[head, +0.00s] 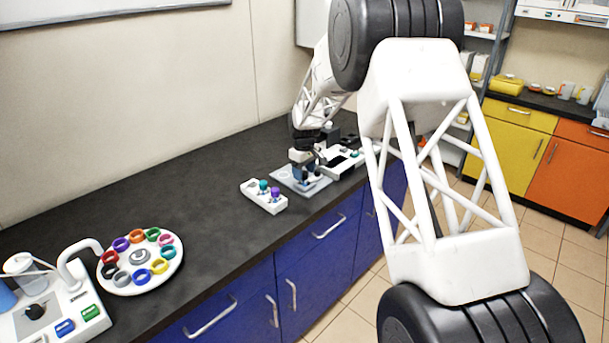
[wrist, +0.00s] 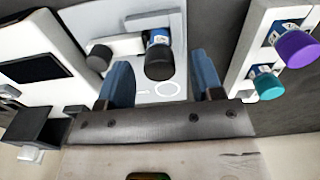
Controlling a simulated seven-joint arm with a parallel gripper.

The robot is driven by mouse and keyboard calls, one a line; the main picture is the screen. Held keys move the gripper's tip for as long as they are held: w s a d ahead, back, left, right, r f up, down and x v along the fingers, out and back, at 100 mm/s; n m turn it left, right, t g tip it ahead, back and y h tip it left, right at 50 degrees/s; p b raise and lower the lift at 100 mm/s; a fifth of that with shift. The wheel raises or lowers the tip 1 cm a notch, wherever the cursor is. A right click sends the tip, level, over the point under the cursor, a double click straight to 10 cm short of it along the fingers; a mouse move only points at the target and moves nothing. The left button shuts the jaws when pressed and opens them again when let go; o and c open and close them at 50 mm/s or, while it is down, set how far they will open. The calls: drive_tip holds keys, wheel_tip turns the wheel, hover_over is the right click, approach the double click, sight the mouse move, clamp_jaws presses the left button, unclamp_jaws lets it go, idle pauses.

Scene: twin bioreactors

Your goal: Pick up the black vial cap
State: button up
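The black vial cap (wrist: 160,63) sits on a vial with a blue label (wrist: 158,37) in the wrist view. The vial stands at a pale plate. My gripper (wrist: 161,78) is open, with one blue finger to each side of the black cap and a visible gap on both sides. It appears empty. In the head view my gripper (head: 306,172) is low over the pale plate (head: 287,177) on the dark bench; the black cap cannot be made out there.
A white rack (head: 264,203) beside the plate holds a teal-capped vial (wrist: 267,84) and a purple-capped vial (wrist: 297,48). A dark round piece (wrist: 99,57) is left of the black cap. A white device with a dark screen (wrist: 30,68) is farther left. A carousel of coloured rings (head: 157,281) stands apart.

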sight(304, 172)
drive_tip(key=c, duration=0.9)
drive_tip(key=shift+c, duration=0.2)
drive_tip(key=shift+r, duration=0.1)
drive_tip(key=shift+r, duration=0.35)
wheel_tip(304, 172, up, 3)
drive_tip(key=shift+f, duration=0.1)
drive_tip(key=s+d, duration=0.1)
drive_tip(key=s, duration=0.4)
drive_tip(key=s+r, duration=0.1)
drive_tip(key=s, duration=0.4)
drive_tip(key=s+d, duration=0.1)
drive_tip(key=s, duration=0.4)
drive_tip(key=shift+s+d+r, duration=0.15)
drive_tip(key=shift+s+d, duration=0.2)
